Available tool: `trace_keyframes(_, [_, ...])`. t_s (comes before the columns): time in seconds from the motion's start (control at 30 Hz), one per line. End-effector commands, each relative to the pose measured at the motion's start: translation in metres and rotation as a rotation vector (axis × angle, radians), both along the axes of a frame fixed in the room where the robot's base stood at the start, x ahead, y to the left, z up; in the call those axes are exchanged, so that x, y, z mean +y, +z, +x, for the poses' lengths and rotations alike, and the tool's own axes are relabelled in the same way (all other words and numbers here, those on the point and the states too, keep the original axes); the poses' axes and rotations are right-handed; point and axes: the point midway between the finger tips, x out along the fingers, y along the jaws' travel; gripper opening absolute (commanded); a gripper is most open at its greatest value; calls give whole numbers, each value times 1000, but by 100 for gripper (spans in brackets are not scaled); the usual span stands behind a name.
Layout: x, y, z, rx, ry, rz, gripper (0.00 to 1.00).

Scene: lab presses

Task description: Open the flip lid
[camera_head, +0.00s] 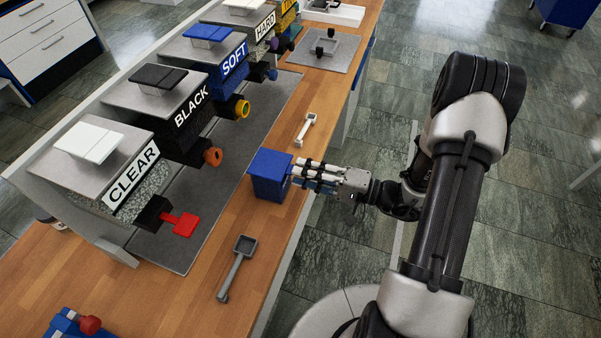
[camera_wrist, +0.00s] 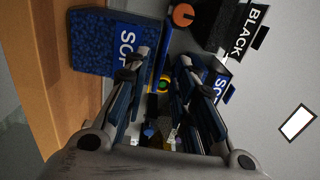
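A blue speckled box (camera_head: 268,176) stands on the wooden bench near its right edge. In the wrist view the box (camera_wrist: 100,45) fills the upper left and carries a partly cut-off label. A thin blue panel (camera_wrist: 160,55) shows beside it, between my fingers; I cannot tell if it is a flip lid. My gripper (camera_head: 298,176) points left at the box's right side, very near it. In the wrist view my gripper (camera_wrist: 158,75) has its fingers apart. Contact with the box cannot be made out.
Labelled presses, CLEAR (camera_head: 131,178), BLACK (camera_head: 188,110) and SOFT (camera_head: 232,62), line the bench to the left, with lids on top. A grey scoop (camera_head: 236,270) and a white scoop (camera_head: 306,128) lie on either side of the box.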

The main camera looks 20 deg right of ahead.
Motion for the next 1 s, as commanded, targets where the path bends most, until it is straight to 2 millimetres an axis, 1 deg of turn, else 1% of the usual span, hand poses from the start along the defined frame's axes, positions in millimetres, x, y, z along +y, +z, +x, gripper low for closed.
trace_keyframes(0.03, [5, 0, 3, 0, 2, 0, 25])
trace_keyframes(0.13, [10, 0, 6, 1, 0, 1, 25])
trace_keyframes(0.47, [12, 0, 8, 1, -1, 1, 24])
trace_keyframes(0.8, [12, 0, 8, 1, -1, 1, 1])
trace_keyframes(0.83, [12, 0, 8, 1, -1, 1, 0])
trace_keyframes(1.0, [12, 0, 8, 1, -1, 1, 0])
